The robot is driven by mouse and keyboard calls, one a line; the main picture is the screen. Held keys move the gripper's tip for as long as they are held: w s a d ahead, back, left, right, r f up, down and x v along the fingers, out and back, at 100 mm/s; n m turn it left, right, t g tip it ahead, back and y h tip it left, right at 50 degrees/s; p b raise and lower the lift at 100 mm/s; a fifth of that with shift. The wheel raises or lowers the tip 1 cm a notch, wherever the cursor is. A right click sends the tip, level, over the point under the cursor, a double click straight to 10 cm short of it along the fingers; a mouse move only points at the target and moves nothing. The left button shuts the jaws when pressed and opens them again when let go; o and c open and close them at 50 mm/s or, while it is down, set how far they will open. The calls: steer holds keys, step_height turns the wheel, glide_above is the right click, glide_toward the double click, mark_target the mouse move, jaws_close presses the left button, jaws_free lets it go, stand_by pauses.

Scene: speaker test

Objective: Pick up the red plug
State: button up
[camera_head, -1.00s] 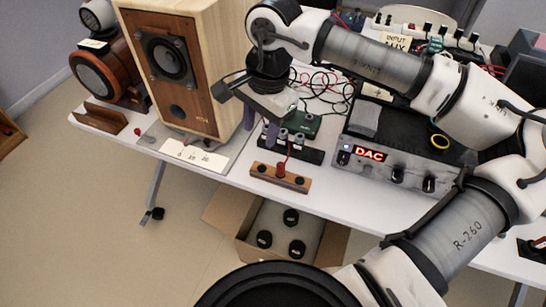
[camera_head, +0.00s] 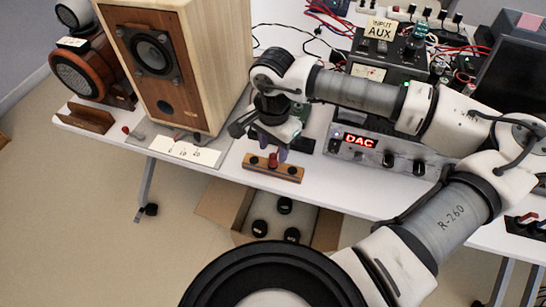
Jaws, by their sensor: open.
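The red plug (camera_head: 272,161) stands upright in a small wooden block (camera_head: 290,174) with dark round holes, near the table's front edge. My gripper (camera_head: 273,148) points down right over the plug, its purple fingers parted. The fingertips are close to the plug's top, one to its left and one to its right. I cannot tell whether they touch it. My wrist hides part of the table behind the block.
A wooden speaker (camera_head: 175,65) stands left of the gripper, with a white label card (camera_head: 185,151) before it. The DAC unit (camera_head: 350,140) is to the right, with cables behind. A cardboard box (camera_head: 228,205) with black round items is below the table edge.

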steer(key=shift+s+f+p, duration=0.15)
steer(key=shift+f+p, duration=0.15)
steer(key=shift+f, duration=1.55)
jaws_close()
steer(key=shift+r, duration=0.1)
step_height(320, 180, up, 20)
steer(key=b, duration=0.2)
step_height(320, 180, up, 23)
steer(key=p, duration=1.6)
glide_above(273, 156)
steer(key=shift+r+b, duration=0.4)
steer(key=shift+r, duration=0.85)
